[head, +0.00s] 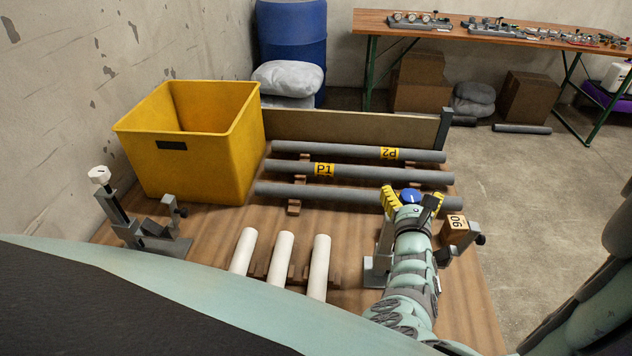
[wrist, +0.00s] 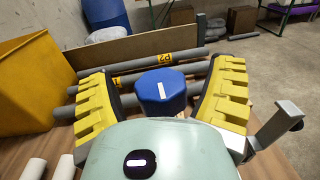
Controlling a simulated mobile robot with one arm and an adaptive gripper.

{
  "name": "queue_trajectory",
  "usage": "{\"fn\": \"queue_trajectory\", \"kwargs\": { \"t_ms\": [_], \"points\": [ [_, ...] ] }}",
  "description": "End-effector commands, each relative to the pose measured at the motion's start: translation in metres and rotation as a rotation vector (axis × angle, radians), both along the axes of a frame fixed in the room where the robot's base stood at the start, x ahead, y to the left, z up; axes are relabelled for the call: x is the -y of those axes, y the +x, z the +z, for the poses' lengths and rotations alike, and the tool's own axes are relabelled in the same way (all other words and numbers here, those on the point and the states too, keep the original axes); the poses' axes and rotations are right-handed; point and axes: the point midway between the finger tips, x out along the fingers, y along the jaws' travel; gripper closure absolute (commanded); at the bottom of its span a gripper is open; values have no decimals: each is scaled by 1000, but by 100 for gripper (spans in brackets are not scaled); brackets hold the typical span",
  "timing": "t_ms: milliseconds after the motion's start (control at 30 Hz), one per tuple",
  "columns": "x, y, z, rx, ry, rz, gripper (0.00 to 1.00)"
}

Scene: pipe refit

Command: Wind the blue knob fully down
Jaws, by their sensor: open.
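The blue knob (wrist: 162,92) has a white mark on its face and stands between the two yellow-padded fingers of my gripper (wrist: 163,95) in the wrist view. Gaps show on both sides of the knob, so the gripper is open around it and the fingers do not appear to touch it. In the head view the blue knob (head: 410,196) shows between the fingertips of my gripper (head: 411,200), at the right of the wooden bench. The knob's grey stand (head: 380,262) is partly hidden behind my arm.
A yellow bin (head: 190,150) stands at the bench's left. A second grey stand with a white knob (head: 99,175) is in front of it. Grey pipes (head: 350,172) lie behind my gripper, white pipes (head: 283,258) to its left. A wooden block marked 06 (head: 455,230) sits close right.

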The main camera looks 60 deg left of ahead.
Motion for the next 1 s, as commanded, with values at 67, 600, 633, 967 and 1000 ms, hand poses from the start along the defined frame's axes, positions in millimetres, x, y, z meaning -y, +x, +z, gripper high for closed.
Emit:
{"fn": "queue_trajectory", "kwargs": {
  "t_ms": [67, 600, 633, 967, 1000],
  "points": [
    [-1, -2, 0, 0, 0, 5, 18],
    [-1, -1, 0, -1, 1, 4, 56],
    [-1, -1, 0, -1, 1, 4, 59],
    [-1, -1, 0, -1, 1, 3, 86],
    [-1, -1, 0, -1, 1, 5, 86]
  ]
}}
